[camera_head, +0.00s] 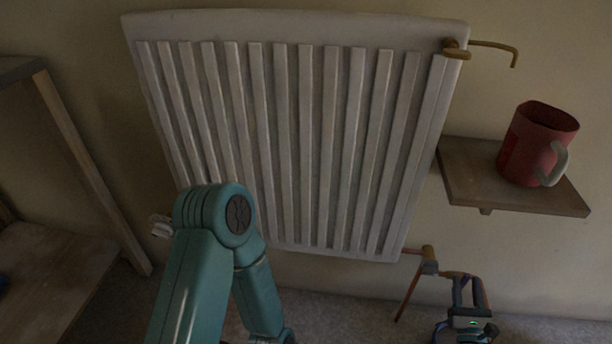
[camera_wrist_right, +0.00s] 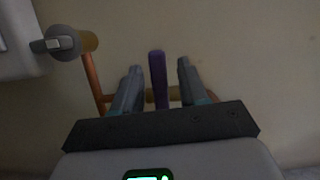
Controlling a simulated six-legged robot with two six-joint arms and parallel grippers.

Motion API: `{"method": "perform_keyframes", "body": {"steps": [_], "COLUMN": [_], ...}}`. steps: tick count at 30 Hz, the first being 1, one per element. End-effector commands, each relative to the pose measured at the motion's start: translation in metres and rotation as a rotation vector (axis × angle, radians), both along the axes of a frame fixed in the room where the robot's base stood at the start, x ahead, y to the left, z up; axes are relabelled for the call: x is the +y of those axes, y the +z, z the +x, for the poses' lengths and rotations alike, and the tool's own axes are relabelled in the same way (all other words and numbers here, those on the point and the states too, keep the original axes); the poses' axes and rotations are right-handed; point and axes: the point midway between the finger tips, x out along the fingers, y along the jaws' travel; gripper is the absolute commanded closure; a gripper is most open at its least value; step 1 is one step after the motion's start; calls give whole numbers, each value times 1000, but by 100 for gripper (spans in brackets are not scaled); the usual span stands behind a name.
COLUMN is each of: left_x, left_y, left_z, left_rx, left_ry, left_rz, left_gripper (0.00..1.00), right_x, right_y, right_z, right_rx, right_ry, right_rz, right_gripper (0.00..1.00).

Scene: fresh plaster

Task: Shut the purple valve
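The purple valve handle (camera_wrist_right: 158,80) stands upright in the right wrist view, between the two fingers of my right gripper (camera_wrist_right: 159,78). A gap shows on each side of the handle, so the gripper is open around it and not clamped. In the head view my right gripper (camera_head: 469,283) is at the lower right, by the pipework below the radiator's right corner; the handle is hard to make out there. My left gripper is out of the picture; a teal arm of mine (camera_head: 190,290) rises at the lower middle.
A white ribbed radiator (camera_head: 300,28) hangs on the wall. A copper pipe (camera_wrist_right: 92,78) with a fitting runs close beside the right gripper. A wooden shelf (camera_head: 470,180) with a red mug (camera_head: 522,150) is above it. Wooden furniture (camera_head: 75,150) stands at the left.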

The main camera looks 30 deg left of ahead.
Motion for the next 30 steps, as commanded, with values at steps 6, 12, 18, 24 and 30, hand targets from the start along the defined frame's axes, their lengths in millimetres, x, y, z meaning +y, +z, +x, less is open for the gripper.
{"method": "perform_keyframes", "body": {"steps": [6, 12, 18, 24, 30], "left_x": [0, 0, 0, 0, 0], "left_y": [4, 16, 24, 30, 34], "left_z": [0, 0, 0, 0, 0], "left_rx": [0, 0, 0, 0, 0], "left_ry": [0, 0, 0, 0, 0], "left_rz": [0, 0, 0, 0, 0], "left_gripper": [100, 100, 100, 100, 100], "right_x": [-1, -10, -19, -28, -36], "right_y": [-2, -10, -18, -27, -35], "right_z": [-6, -31, -54, -78, -100], "right_rx": [7, 9, 9, 10, 10], "right_ry": [2, 3, 3, 3, 4], "right_rz": [0, 2, 2, 3, 3], "right_gripper": [57, 57, 57, 57, 57]}}
